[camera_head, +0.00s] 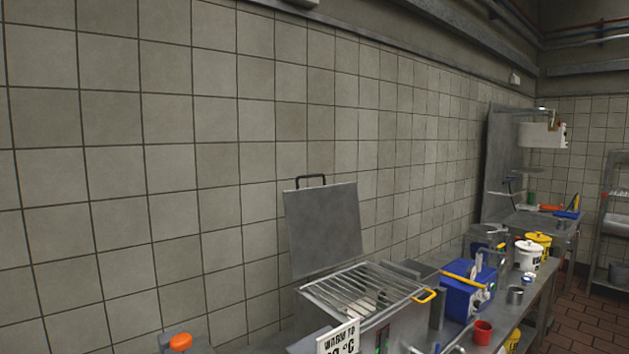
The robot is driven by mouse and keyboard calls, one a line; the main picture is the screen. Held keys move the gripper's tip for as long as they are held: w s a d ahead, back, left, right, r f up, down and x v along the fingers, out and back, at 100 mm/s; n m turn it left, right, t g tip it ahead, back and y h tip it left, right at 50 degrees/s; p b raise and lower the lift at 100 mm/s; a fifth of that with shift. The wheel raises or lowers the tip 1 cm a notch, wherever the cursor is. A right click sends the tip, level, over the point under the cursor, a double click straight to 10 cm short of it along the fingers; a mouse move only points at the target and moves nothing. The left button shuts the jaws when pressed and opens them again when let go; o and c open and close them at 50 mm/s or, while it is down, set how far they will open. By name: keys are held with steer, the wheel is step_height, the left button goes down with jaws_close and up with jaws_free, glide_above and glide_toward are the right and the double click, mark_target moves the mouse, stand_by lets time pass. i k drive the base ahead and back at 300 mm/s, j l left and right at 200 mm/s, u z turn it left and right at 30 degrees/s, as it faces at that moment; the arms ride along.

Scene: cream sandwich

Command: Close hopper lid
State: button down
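The hopper (401,325) is a metal box at the bottom centre with a wire grate (365,288) across its top. Its flat grey lid (323,230) stands raised and open behind the grate, close to the tiled wall. A dark handle (311,180) sits on the lid's upper edge. A yellow handle (424,296) shows at the grate's right corner. My gripper is not in view.
A blue machine with a yellow handle (468,283) stands to the right of the hopper. A red cup (482,332), a metal cup (515,295), and white (528,255) and yellow tubs (539,242) stand along the counter. A sign (338,338) stands at the hopper's front.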

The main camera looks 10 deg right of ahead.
mark_target(324, 223)
steer(key=i+l+u, duration=0.15)
steer(key=i+l, duration=0.35)
steer(key=i+l+u, duration=0.2)
steer(key=i+l, duration=0.35)
steer(key=i+l+u, duration=0.15)
steer(key=i+l, duration=0.35)
steer(key=l, duration=0.15)
steer(key=i+l+u, duration=0.1)
steer(key=l+u, duration=0.15)
steer(key=l, duration=0.45)
steer(key=l+u, duration=0.25)
steer(key=l, duration=0.45)
steer(key=j+z, duration=0.2)
steer(key=j, duration=0.25)
steer(key=k+j+z, duration=0.15)
steer(key=j, duration=0.25)
steer(key=k+j+z, duration=0.2)
steer(key=j, duration=0.2)
steer(key=j+z, duration=0.2)
steer(key=j, duration=0.25)
steer(key=k+j+z, duration=0.15)
steer(key=k+j, duration=0.1)
steer(key=j, duration=0.1)
